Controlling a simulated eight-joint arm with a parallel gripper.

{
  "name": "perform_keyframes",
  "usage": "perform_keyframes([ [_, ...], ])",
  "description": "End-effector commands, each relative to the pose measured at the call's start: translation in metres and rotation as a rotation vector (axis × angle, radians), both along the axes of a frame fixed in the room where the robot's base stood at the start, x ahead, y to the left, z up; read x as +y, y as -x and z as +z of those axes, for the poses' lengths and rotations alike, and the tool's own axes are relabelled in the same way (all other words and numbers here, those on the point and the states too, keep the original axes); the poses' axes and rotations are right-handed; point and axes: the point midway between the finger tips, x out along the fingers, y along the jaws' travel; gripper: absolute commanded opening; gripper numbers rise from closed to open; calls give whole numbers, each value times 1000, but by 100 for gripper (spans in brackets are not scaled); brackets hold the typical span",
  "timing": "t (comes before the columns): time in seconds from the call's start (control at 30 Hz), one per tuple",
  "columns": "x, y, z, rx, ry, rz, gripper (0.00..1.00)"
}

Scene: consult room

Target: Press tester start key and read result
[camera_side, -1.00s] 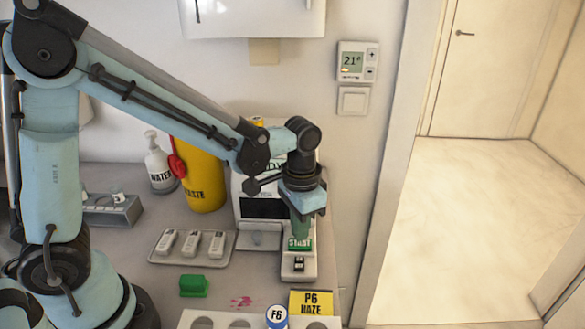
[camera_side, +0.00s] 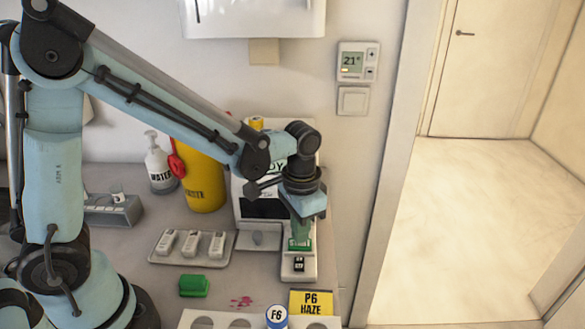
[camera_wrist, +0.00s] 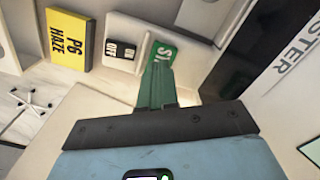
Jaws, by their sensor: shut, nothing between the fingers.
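The white tester (camera_side: 249,222) stands against the wall, with a dark panel and lettering ending in "DY" partly hidden by my arm. Its green START key (camera_side: 300,247) is on the front ledge, directly under my gripper (camera_side: 299,238). My gripper is shut and empty, its green fingers pointing down at the key. In the wrist view, the fingertips (camera_wrist: 159,68) overlap the green key (camera_wrist: 163,52) and hide part of its lettering. I cannot tell whether they touch it. No result is readable.
An ON/OFF switch (camera_side: 299,264) sits in front of the key. A yellow P6 HAZE block (camera_side: 311,302), a white rack (camera_side: 200,321), a green block (camera_side: 194,286) and a tray of cassettes (camera_side: 160,256) are nearby. A yellow waste bin (camera_side: 205,185) stands left of the tester.

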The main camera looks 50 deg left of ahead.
Motion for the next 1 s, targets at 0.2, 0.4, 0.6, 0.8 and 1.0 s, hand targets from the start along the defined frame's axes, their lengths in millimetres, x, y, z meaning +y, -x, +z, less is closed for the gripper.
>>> perform_keyframes([
  [0.2, 0, 0, -4, 0, 0, 0, 0],
  [0.4, 0, 0, -8, 0, 0, 0, 0],
  [0.6, 0, 0, -11, 0, 0, 0, 0],
  [0.8, 0, 0, -12, 0, 0, 0, 0],
  [1.0, 0, 0, -5, 0, 0, 0, 0],
])
